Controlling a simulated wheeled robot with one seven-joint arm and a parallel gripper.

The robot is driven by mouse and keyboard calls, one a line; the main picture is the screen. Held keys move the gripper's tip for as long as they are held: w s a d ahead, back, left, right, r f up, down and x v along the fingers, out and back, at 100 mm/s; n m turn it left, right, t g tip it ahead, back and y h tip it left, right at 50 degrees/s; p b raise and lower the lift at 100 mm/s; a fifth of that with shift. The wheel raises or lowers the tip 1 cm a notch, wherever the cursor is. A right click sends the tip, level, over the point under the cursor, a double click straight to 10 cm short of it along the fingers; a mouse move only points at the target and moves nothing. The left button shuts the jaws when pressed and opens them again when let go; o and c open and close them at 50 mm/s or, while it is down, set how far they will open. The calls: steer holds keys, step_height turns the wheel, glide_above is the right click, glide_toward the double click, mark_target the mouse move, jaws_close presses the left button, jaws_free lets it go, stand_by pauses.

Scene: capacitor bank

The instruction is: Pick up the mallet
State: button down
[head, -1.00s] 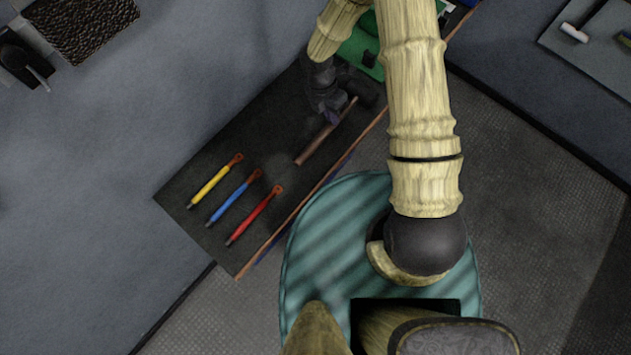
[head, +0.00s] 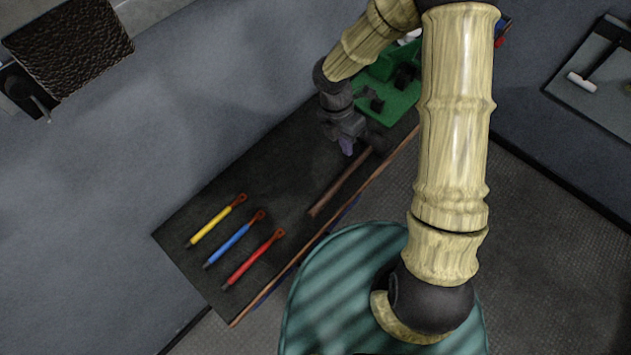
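The mallet (head: 338,184) lies on the dark bench top, with its brown handle running diagonally. Its dark head at the handle's upper right end is hard to tell from the bench and partly hidden by my gripper. My gripper (head: 346,147) is just left of the handle's head end in the head view, apart from the handle in the picture. Its height above the bench is unclear. The fingers are small and dark, and their opening cannot be made out. No object shows held in it.
Yellow (head: 217,221), blue (head: 234,240) and red (head: 253,259) tools lie side by side on the bench's left part. A green tray (head: 398,98) with dark items sits beyond the gripper. A grey panel (head: 600,88) with a white-ended tool is at far right.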

steer(key=shift+r, duration=0.1)
stand_by(0.3)
steer(key=shift+c, duration=2.2)
jaws_free()
steer(key=s+b+v, duration=0.2)
steer(key=s+v, duration=0.1)
steer(key=v, duration=1.4)
steer(key=shift+w+d+r, duration=0.2)
steer(key=shift+w+r, duration=0.3)
steer(key=shift+r, duration=0.15)
